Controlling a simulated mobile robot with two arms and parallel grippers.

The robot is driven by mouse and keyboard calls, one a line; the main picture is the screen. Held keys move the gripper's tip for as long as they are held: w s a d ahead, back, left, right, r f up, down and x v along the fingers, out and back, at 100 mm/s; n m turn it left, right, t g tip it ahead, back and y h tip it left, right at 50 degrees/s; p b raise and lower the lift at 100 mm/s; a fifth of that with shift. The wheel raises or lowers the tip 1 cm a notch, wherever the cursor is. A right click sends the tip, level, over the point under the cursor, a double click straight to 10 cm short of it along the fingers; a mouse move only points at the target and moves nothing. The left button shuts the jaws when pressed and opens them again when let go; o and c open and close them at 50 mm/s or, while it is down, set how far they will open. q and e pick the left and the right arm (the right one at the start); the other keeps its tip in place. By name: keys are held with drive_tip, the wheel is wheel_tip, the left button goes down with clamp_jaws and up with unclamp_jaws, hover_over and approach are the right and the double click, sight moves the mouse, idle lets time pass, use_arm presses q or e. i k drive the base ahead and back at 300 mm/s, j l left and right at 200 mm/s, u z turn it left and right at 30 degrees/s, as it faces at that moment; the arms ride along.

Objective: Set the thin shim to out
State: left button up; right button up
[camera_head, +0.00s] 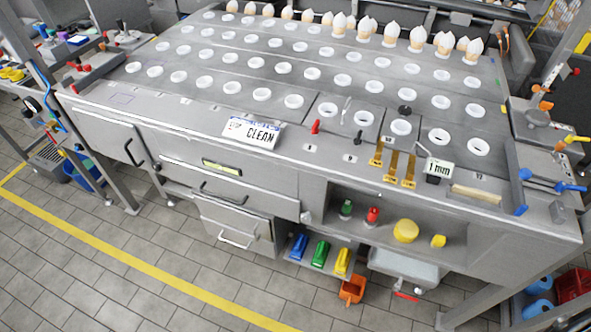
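Several brass-coloured shims stand side by side at the front edge of the bench top, right of centre: a left shim (377,157), a middle shim (392,166) and a right shim (410,169). They look alike in width, and I cannot tell which one is the thin shim. A white sign reading "1 mm" (438,168) stands just to their right. No label reading "out" is legible. Neither of my grippers is in view.
The metal bench top (200,105) holds rows of white rings, with white cones at the back. A red lever (315,127) and a pale bar (476,194) are near the shims. The floor in front is clear.

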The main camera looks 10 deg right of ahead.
sight(376, 161)
drive_tip(key=j+z, duration=0.75)
drive_tip(key=k+j+z, duration=0.1)
drive_tip(key=j+z, duration=0.25)
drive_tip(key=j, duration=0.15)
